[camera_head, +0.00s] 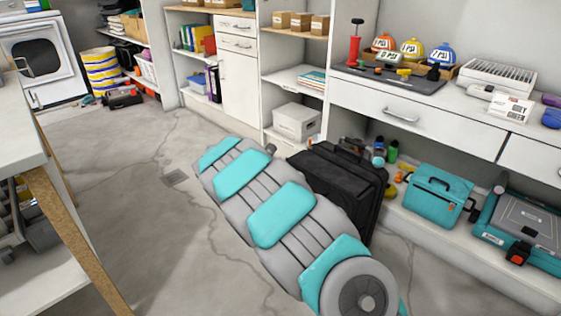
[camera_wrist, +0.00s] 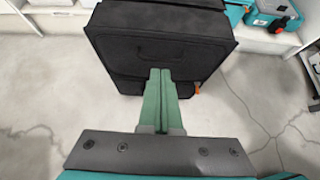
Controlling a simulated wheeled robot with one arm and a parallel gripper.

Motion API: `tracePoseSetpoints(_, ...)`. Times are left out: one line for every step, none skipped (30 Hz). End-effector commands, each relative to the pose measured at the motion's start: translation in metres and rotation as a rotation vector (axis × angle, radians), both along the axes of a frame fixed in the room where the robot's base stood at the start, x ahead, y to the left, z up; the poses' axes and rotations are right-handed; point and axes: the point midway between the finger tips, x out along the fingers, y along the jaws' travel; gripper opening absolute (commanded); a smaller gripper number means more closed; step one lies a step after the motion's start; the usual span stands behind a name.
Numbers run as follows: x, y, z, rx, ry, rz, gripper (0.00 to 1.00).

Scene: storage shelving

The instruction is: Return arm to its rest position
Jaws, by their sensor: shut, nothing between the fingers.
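My gripper shows in the wrist view (camera_wrist: 160,74), with its two green fingers pressed together and nothing between them. It points toward a black case (camera_wrist: 160,45) that stands on the floor. I cannot tell the exact gap between the fingertips and the case. In the head view my grey and teal arm stretches from the lower right up toward the middle, over the floor. The gripper itself is not clear in the head view. The black case (camera_head: 338,180) stands just right of my arm there, in front of the shelving.
A white workbench (camera_head: 20,130) with a wooden leg is close on the left. A drawer counter (camera_head: 430,115) runs along the right, with a teal toolbox (camera_head: 436,193) and a teal case (camera_head: 525,225) on its low shelf. The concrete floor (camera_head: 130,190) between is clear.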

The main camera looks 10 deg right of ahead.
Motion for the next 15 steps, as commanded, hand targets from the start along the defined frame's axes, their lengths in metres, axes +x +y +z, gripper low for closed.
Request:
tracePoseSetpoints(-0.001, 0.000, 0.001, 0.001, -0.001, -0.002, 0.00)
tracePoseSetpoints(-0.002, -0.001, 0.002, 0.002, -0.003, -0.007, 0.00)
tracePoseSetpoints(-0.004, -0.004, 0.005, 0.007, -0.009, -0.020, 0.00)
tracePoseSetpoints(-0.007, -0.008, 0.008, 0.013, -0.015, -0.035, 0.00)
tracePoseSetpoints(-0.011, -0.013, 0.012, 0.021, -0.024, -0.055, 0.00)
tracePoseSetpoints(-0.018, -0.021, 0.019, 0.036, -0.040, -0.092, 0.00)
tracePoseSetpoints(-0.025, -0.028, 0.025, 0.048, -0.055, -0.126, 0.00)
tracePoseSetpoints(-0.033, -0.036, 0.032, 0.063, -0.073, -0.164, 0.00)
tracePoseSetpoints(-0.046, -0.048, 0.041, 0.087, -0.097, -0.223, 0.00)
tracePoseSetpoints(-0.057, -0.056, 0.048, 0.107, -0.117, -0.268, 0.00)
tracePoseSetpoints(-0.068, -0.064, 0.055, 0.131, -0.140, -0.317, 0.00)
tracePoseSetpoints(-0.083, -0.074, 0.064, 0.159, -0.169, -0.379, 0.00)
tracePoseSetpoints(-0.095, -0.081, 0.069, 0.180, -0.187, -0.426, 0.00)
tracePoseSetpoints(-0.107, -0.087, 0.074, 0.203, -0.209, -0.474, 0.00)
tracePoseSetpoints(-0.123, -0.094, 0.081, 0.233, -0.236, -0.536, 0.00)
